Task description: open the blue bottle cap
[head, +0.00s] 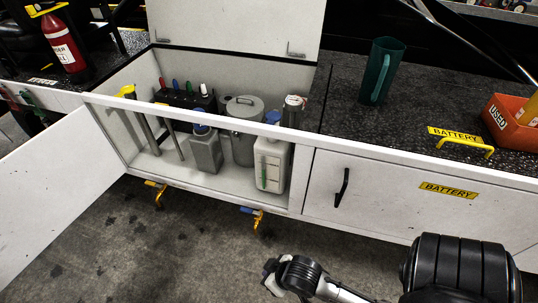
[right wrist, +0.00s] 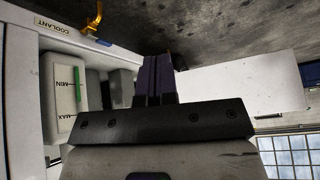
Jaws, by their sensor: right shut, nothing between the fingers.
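A white jug (head: 271,165) with a green level strip stands in the open compartment; its blue cap (head: 272,117) shows at the compartment's front rim. My right gripper (head: 272,277) is low in front of the cabinet, apart from both bottles. In the right wrist view its fingers (right wrist: 155,62) are together and empty. The jug (right wrist: 65,100), with MIN and MAX marks, lies left of the fingers there; its cap is not clear. My left gripper is not in view.
The white cabinet lid (head: 235,25) is raised and the door (head: 60,195) hangs open at left. A grey can (head: 243,140) stands between and behind the bottles. A green jug (head: 382,72) and an orange bin (head: 510,125) stand on the right worktop. The floor ahead is clear.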

